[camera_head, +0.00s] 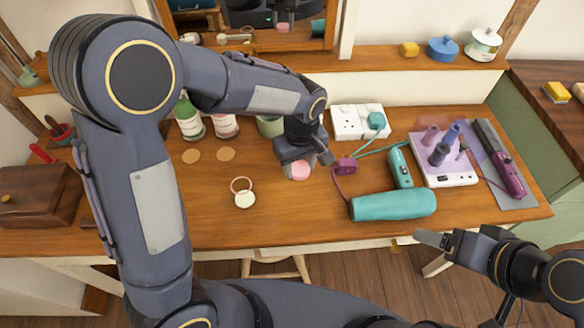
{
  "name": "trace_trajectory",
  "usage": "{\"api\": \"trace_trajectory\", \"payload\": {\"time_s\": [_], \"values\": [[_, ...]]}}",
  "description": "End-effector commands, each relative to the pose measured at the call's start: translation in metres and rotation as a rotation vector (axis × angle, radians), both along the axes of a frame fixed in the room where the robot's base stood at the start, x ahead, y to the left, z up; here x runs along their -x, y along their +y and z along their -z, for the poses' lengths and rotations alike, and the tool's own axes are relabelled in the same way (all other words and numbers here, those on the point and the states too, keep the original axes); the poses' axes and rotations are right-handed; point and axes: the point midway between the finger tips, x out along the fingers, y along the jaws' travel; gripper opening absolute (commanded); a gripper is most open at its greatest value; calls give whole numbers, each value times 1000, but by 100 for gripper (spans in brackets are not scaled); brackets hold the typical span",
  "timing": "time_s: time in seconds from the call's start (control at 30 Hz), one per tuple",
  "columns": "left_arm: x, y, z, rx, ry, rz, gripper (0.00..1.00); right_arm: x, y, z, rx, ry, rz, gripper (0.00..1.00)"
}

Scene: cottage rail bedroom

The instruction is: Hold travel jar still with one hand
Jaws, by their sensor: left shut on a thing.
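A small jar with a pink top (300,171), which looks like the travel jar, stands on the wooden desk (290,225). My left gripper (301,160) reaches down over it from behind and is shut on it. The fingers and wrist hide part of the jar. A small pale round jar or lid (245,201) lies to the left, with a thin pink ring (241,184) just behind it. My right gripper (434,240) is off the desk's front edge at the lower right, apart from everything, and its finger gap is not clear.
A teal hair dryer (392,205) and a purple plug (345,166) with cords lie to the right. A white socket box (350,122) stands behind. Bottles (188,119) and two cork discs (225,154) are at the left. The front middle is clear.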

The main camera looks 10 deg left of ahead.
Motion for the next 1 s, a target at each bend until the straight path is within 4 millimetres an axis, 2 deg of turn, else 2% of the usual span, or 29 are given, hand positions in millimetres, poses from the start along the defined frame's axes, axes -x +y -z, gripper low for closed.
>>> {"api": "trace_trajectory", "payload": {"time_s": [0.03,0.2,0.47,0.63,1.0], "values": [[-6,6,11,-2,5,-3,17,0,0,0,0,0,0,78],[-19,15,31,0,3,-1,17,0,0,-1,0,0,0,78],[-30,23,47,-1,2,-2,17,0,0,-1,0,0,0,78],[-29,22,73,-1,3,1,17,0,0,0,0,0,0,78],[-29,22,79,0,0,1,17,0,0,4,0,0,0,78]]}}
